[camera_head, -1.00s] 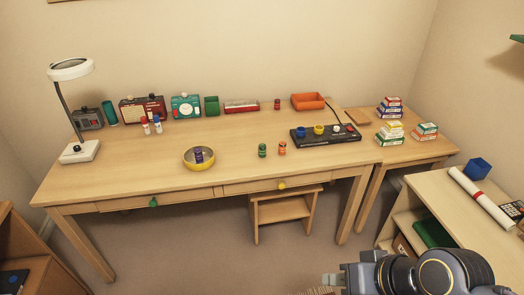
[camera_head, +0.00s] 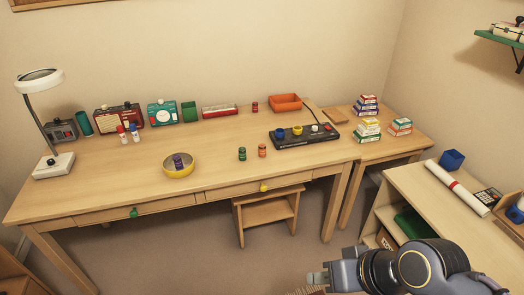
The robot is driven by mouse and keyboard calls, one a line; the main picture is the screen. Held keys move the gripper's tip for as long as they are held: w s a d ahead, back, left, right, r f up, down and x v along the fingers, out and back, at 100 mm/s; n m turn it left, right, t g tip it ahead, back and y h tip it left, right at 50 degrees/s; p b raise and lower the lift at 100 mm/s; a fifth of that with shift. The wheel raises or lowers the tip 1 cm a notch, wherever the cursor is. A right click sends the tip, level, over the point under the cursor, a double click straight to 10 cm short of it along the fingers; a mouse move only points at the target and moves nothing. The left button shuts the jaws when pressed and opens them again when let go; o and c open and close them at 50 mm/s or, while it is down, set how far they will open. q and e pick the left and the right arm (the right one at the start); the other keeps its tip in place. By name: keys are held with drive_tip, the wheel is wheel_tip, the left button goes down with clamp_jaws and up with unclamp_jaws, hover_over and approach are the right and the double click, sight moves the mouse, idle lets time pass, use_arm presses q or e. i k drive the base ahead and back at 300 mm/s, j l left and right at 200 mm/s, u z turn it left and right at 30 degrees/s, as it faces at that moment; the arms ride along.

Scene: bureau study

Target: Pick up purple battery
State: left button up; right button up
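A purple battery (camera_head: 178,162) stands in a yellow bowl (camera_head: 180,172) on the desk, left of centre. My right gripper (camera_head: 318,279) is at the bottom of the view, in front of the desk and well apart from the battery. Its fingers are small and seen from the side, so I cannot tell whether they are open or shut. My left gripper is not in view.
A green battery (camera_head: 242,154) and an orange one (camera_head: 262,151) stand right of the bowl, before a black charger strip (camera_head: 305,136). A lamp (camera_head: 50,165) stands at the desk's left end. A stool (camera_head: 268,215) is under the desk. The desk front is mostly clear.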

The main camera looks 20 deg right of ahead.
sight(178, 162)
drive_tip(key=i+j+u, duration=0.1)
drive_tip(key=i+j, duration=0.15)
drive_tip(key=i, duration=0.15)
drive_tip(key=i+j+u, duration=0.1)
drive_tip(key=i+j, duration=0.15)
drive_tip(key=i, duration=0.2)
drive_tip(key=i+j+u, duration=0.15)
drive_tip(key=i, duration=0.3)
drive_tip(key=i+j+u, duration=0.1)
drive_tip(key=i, duration=0.35)
